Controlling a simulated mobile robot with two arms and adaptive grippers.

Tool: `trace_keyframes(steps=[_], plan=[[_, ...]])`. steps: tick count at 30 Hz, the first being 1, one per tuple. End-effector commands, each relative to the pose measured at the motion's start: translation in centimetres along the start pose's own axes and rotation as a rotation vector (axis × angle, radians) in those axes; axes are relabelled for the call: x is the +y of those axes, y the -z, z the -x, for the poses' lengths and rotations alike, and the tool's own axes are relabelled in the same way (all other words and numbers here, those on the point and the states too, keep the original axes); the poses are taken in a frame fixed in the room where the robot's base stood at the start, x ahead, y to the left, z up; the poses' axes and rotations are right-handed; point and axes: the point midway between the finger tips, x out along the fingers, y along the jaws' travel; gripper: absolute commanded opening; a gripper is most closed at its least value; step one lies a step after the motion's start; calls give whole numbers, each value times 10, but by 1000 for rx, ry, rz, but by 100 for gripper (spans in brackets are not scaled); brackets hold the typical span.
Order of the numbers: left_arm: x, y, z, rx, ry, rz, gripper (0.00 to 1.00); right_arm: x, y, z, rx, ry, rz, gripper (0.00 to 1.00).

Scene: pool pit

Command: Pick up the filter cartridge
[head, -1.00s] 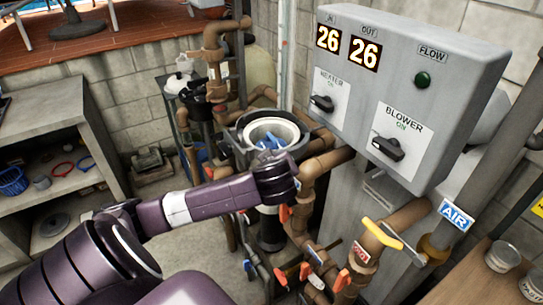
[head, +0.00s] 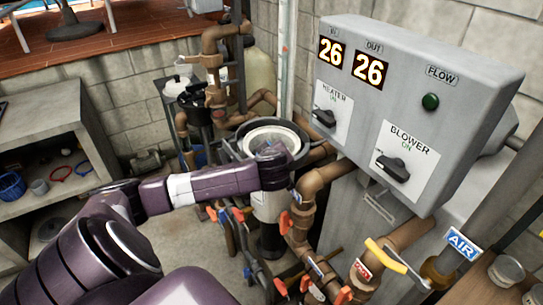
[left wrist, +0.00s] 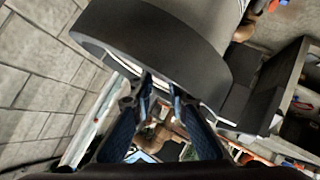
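The filter cartridge (head: 268,136) shows as a pale round top inside the dark collar of the filter housing (head: 237,142). My left gripper (head: 270,151) is at the near side of that opening, its wrist in front of the housing and hiding part of it. In the left wrist view, the two blue fingers of my left gripper (left wrist: 162,86) stand apart and reach to the rim of a large dark collar (left wrist: 150,35). Background shows between the fingers. Their tips are partly hidden at the rim, and I see nothing clearly held. My right gripper is out of view.
The grey control box (head: 415,95) hangs close on the right. Brown pipes (head: 315,185) and valves with red handles crowd around the housing. A yellow-handled valve (head: 385,255) is at lower right. A concrete shelf (head: 45,130) stands at left, with some open floor beside it.

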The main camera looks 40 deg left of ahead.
Motion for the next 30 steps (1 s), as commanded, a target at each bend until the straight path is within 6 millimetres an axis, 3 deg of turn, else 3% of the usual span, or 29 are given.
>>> trace_keyframes(steps=[9,15,23,28,30], plan=[[0,1,-30,3,2,-1,15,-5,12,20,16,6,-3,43],[-1,-2,-49,1,0,-1,15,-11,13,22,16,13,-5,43],[-2,-3,-52,-1,-1,-1,15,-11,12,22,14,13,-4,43],[-2,-3,-51,-1,-1,-1,0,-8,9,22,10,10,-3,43],[-2,-3,-51,-1,-1,-1,0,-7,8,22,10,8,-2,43]])
